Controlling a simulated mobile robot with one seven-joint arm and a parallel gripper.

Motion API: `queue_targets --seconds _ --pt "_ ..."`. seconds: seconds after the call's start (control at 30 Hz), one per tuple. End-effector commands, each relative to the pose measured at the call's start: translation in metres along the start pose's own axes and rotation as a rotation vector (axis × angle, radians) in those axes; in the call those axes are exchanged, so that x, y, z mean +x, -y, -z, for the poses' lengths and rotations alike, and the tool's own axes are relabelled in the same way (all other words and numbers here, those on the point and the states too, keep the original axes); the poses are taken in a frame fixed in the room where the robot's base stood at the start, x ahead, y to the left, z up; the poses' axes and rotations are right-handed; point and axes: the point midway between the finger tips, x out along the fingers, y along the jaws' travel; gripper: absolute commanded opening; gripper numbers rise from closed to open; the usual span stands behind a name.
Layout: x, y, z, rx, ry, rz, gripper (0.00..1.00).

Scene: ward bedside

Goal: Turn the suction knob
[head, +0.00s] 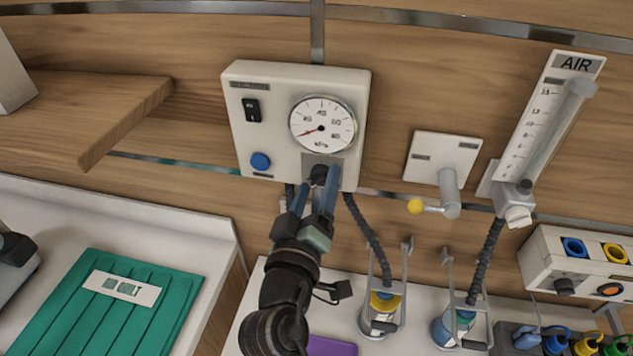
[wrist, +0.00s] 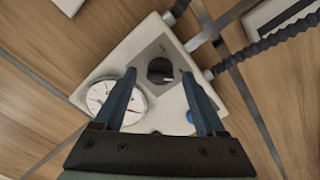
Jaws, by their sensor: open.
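The suction panel (head: 277,95) is a white box on the wooden wall with a round gauge (head: 322,124), a black rocker switch (head: 251,110) and a blue button (head: 260,161). The gauge needle points to the low left of the dial. The dark suction knob (head: 319,174) is at the panel's lower right, partly covered by my gripper (head: 320,181). In the wrist view the black knob (wrist: 160,70) with a pale mark lies beyond and between the fingertips. My gripper (wrist: 163,82) is open and empty, with a blue finger on each side; contact with the knob does not show.
Dark corrugated hoses (head: 370,240) run from the panel down to jars on the white surface. A wall bracket with a yellow-tipped lever (head: 415,206) and an AIR flowmeter (head: 540,130) are to the right. A wooden shelf (head: 90,110) juts out at left.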

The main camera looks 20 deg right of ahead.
Motion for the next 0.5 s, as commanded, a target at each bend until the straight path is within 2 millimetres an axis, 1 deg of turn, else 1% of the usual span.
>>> queue_targets --seconds 0.23,0.37,0.4,0.47,0.5 --pt "0.0006 0.0002 -0.0004 0.0 0.0 0.0 0.73" --pt "0.0005 0.0002 -0.0003 0.0 0.0 0.0 0.49" --pt "0.0004 0.0002 -0.0003 0.0 0.0 0.0 0.42" --pt "0.0004 0.0002 -0.0003 0.0 0.0 0.0 0.31" --pt "0.0003 0.0002 -0.0003 0.0 0.0 0.0 0.24"
